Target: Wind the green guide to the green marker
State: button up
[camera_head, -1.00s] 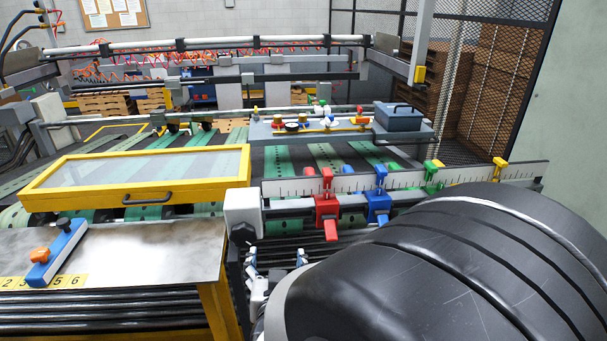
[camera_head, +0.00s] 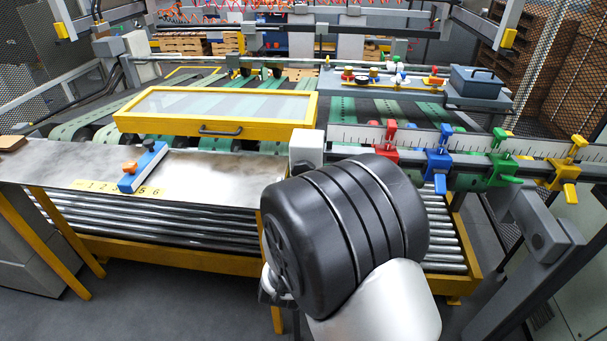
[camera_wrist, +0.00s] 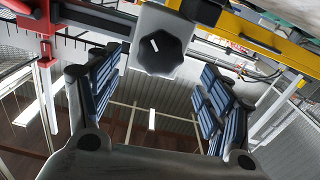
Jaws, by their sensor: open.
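The green guide (camera_head: 503,168) sits on the rail under the white ruler (camera_head: 470,144), between the blue guide (camera_head: 437,163) and the yellow guide (camera_head: 566,172). I cannot pick out a separate green marker on the ruler. A white end block (camera_head: 306,147) stands at the rail's left end. In the wrist view a dark faceted knob (camera_wrist: 157,52) with a white mark sits on a light block. My gripper (camera_wrist: 158,82) is open, its blue-padded fingers to the left and right, with the knob above the gap between them. My black wrist hides the gripper in the head view.
The red guide (camera_head: 385,150) is nearest the end block. A yellow-framed clear cover (camera_head: 215,113) and a metal table (camera_head: 215,178) with a blue stop (camera_head: 143,167) lie left. Rollers (camera_head: 160,218) run below. A grey toolbox (camera_head: 475,82) stands behind the ruler.

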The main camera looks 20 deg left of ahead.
aim_at(304, 169)
jog(key=x, duration=0.6)
jog(key=shift+w, duration=0.25)
jog(key=c, duration=1.1)
